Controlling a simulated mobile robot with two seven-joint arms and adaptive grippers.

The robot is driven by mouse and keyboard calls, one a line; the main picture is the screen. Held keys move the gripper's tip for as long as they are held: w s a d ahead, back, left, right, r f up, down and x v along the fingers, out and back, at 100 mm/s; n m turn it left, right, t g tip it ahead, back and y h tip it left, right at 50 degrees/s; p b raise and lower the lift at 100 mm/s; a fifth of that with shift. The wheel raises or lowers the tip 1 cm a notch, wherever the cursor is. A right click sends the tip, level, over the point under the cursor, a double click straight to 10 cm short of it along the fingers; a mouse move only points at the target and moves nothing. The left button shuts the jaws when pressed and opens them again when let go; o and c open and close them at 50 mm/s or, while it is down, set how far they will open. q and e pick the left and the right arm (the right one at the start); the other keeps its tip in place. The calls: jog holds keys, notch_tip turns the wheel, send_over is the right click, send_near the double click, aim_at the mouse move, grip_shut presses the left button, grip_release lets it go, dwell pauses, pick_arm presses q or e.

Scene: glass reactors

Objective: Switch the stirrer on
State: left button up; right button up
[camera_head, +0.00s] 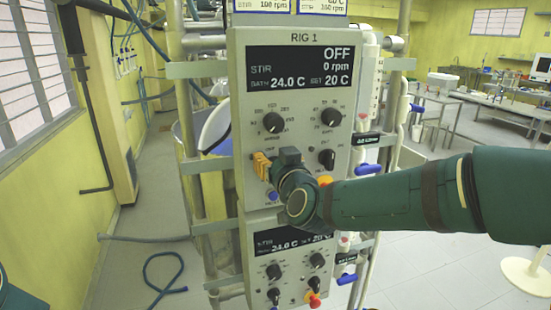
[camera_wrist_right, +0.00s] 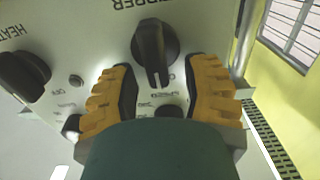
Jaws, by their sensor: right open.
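The upper grey control panel, RIG 1 (camera_head: 291,92), has a dark display (camera_head: 302,69) reading OFF, 0 rpm, bath 24.0 C and set 20 C. My right gripper (camera_head: 262,165), with orange fingers, is at its lower left and hides the control there. In the right wrist view, the gripper (camera_wrist_right: 162,75) is open, with one finger on each side of a black pointer knob (camera_wrist_right: 155,45). Cropped, upside-down lettering sits by this knob, and its pointer faces down in the picture. I cannot tell whether the fingers touch it. My left gripper is not in view.
A heater knob (camera_wrist_right: 22,76) is left of the gripper in the wrist view. Two more knobs (camera_head: 273,122) (camera_head: 331,117) sit above my gripper. A second panel (camera_head: 291,268) is below. Metal frame posts and blue-handled valves (camera_head: 368,168) flank the panels.

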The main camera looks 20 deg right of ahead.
jog(key=c, duration=0.7)
jog(key=shift+s, duration=0.2)
grip_shut()
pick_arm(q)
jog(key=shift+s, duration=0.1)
